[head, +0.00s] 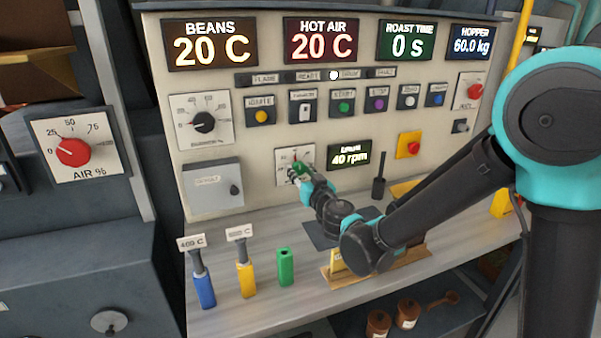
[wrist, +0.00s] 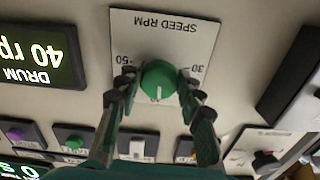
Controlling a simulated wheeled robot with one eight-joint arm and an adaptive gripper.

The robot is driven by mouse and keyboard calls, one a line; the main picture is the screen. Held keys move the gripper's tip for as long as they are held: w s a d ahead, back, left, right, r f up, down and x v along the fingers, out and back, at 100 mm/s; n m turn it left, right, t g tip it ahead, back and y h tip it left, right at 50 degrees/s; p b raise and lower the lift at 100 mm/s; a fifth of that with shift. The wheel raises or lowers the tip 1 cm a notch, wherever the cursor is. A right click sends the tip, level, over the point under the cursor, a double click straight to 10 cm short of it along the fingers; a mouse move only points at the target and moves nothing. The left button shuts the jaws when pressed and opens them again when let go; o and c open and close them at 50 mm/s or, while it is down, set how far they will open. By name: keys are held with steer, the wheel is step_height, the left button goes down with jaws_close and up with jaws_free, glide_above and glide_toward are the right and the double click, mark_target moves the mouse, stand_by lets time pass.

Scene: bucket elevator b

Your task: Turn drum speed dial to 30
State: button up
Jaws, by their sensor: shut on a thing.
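The drum speed dial is a green round knob (wrist: 158,80) on a white plate marked SPEED RPM (wrist: 165,28). The wrist view shows it upside down, with 50 on the left and 30 on the right. The knob's white mark points straight down in that view, between the two numbers. My gripper (wrist: 159,82) has one finger on each side of the knob and is shut on it. In the head view my gripper (head: 303,177) covers much of the dial plate (head: 283,157). The drum display (head: 350,154) reads 40 rpm.
A black dial (head: 204,122), a grey box (head: 212,188), a row of buttons (head: 343,107) and a yellow-and-red switch (head: 410,145) surround the dial. Blue, yellow (head: 245,278) and green (head: 285,267) handled items stand on the bench below.

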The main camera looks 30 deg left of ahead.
steer(key=n, duration=0.9)
steer(key=shift+w, duration=0.1)
steer(key=n, duration=0.5)
steer(key=shift+d, duration=0.1)
steer(key=n, duration=0.5)
steer(key=shift+r, duration=0.1)
stand_by(0.4)
steer(key=o, duration=1.1)
steer(key=shift+o, duration=0.2)
